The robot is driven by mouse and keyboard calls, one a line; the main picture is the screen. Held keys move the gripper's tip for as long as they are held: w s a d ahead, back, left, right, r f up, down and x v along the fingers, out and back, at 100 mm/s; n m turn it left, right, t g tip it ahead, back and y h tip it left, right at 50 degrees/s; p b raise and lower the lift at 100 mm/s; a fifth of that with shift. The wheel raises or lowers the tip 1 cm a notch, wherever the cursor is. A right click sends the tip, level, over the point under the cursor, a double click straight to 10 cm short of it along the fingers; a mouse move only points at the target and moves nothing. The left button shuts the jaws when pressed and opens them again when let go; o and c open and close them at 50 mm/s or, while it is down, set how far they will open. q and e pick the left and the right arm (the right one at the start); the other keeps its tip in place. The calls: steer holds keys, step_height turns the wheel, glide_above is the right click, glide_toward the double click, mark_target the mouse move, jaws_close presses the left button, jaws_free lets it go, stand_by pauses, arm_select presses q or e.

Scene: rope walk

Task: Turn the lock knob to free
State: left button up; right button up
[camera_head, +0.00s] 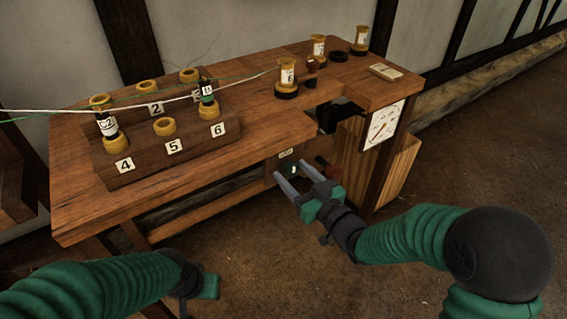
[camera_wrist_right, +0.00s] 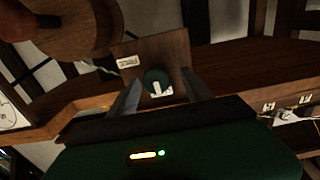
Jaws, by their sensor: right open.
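The lock knob (camera_wrist_right: 156,82) is a dark green round knob with a white mark, set on a wooden panel (camera_wrist_right: 168,52) under the bench. It also shows in the head view (camera_head: 292,170), partly behind my gripper. My right gripper (camera_head: 294,178) is open in front of the panel. In the right wrist view its two fingers (camera_wrist_right: 160,98) stand either side of the knob, and I cannot tell whether they touch it. A small label (camera_wrist_right: 128,62) sits beside the knob, too small to read. My left gripper (camera_head: 205,285) is low at the lower left, and its fingers are not clear.
The wooden bench (camera_head: 270,120) carries a numbered rack (camera_head: 190,150) with yellow bobbins. White and green strands cross above it. More bobbins (camera_head: 287,75) stand at the back right. A dial gauge (camera_head: 383,124) is on the bench's right end. Floor on the right is clear.

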steer(key=shift+d, duration=0.65)
steer(key=shift+c, duration=1.3)
steer(key=shift+s+a+r, duration=0.1)
steer(key=shift+a, duration=0.25)
steer(key=c, duration=0.7)
steer(key=shift+c, duration=1.3)
arm_select(q)
steer(key=shift+s+d+r, duration=0.1)
steer(key=shift+d+r, duration=0.15)
steer(key=shift+d, duration=0.1)
arm_select(e)
jaws_close()
steer(key=shift+d, duration=0.1)
